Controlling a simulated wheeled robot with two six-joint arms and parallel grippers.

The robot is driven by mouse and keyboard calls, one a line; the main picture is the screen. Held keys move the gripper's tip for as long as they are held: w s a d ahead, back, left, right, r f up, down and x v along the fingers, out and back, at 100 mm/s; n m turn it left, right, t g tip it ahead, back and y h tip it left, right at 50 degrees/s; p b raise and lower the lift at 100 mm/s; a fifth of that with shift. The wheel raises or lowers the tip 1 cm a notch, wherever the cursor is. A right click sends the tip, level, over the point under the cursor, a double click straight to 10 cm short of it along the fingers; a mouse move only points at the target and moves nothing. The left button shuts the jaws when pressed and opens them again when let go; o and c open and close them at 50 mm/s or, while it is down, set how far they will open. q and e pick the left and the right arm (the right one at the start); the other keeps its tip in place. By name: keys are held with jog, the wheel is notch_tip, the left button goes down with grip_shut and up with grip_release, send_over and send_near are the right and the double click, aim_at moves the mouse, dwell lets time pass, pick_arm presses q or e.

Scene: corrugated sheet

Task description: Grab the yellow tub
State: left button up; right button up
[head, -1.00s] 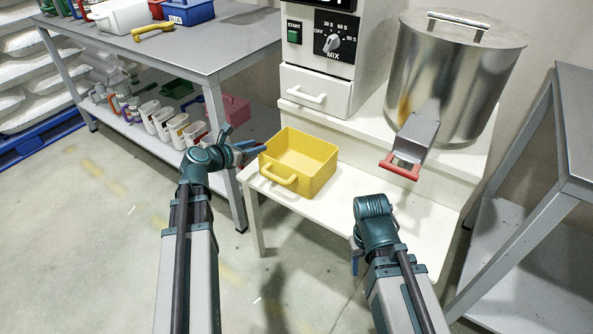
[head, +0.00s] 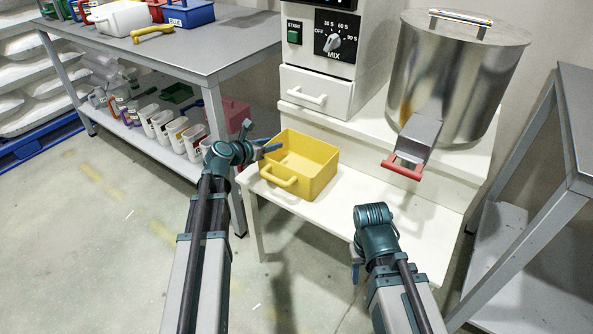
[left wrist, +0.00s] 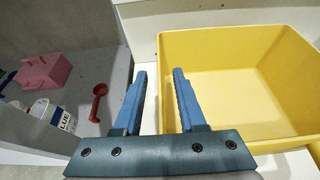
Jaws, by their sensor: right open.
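The yellow tub (head: 318,180) sits upright on the low white bench, its handle facing the front left. In the left wrist view the tub (left wrist: 235,60) fills the right side. My left gripper (head: 268,148) is open and empty at the tub's left rim. In the left wrist view its two blue fingers (left wrist: 160,90) stand apart, the right one overlapping the tub's left wall, the left one outside it. Whether they touch the tub I cannot tell. My right gripper (head: 355,268) is open, low in front of the bench, partly hidden by its wrist.
The white bench (head: 350,214) has free room right of the tub. Behind it stand a white mixing machine (head: 316,92) and a steel drum (head: 455,80) with a red-edged chute (head: 415,145). A grey table (head: 200,50) with bins is at left, another grey table (head: 575,130) at right.

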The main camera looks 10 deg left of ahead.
pick_arm(q)
grip_shut()
dwell(1.4)
